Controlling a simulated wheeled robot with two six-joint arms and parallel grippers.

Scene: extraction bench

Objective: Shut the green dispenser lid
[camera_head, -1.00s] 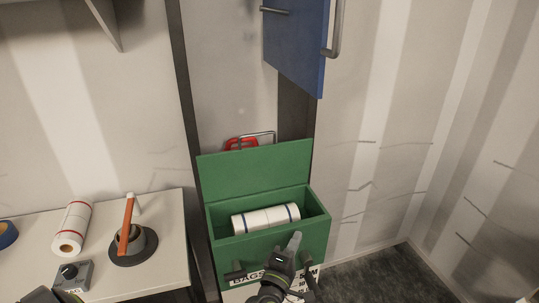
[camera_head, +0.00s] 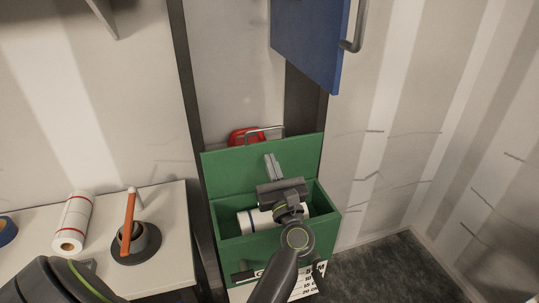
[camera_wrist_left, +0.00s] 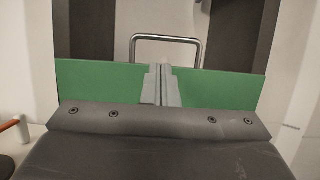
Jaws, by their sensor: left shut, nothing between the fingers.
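The green dispenser (camera_head: 225,250) stands below the blue door, and its lid (camera_head: 225,165) is open, raised at the back. My left gripper (camera_head: 272,160) is shut and empty, above the open box in front of the lid's inner face. In the left wrist view the closed fingertips (camera_wrist_left: 160,75) overlap the upper part of the green lid (camera_wrist_left: 220,86). Whether they touch it I cannot tell. My right gripper is not in view.
A metal bar (camera_head: 263,129) and a red object (camera_head: 240,136) show above the lid's top edge. A blue door (camera_head: 305,45) hangs open above.

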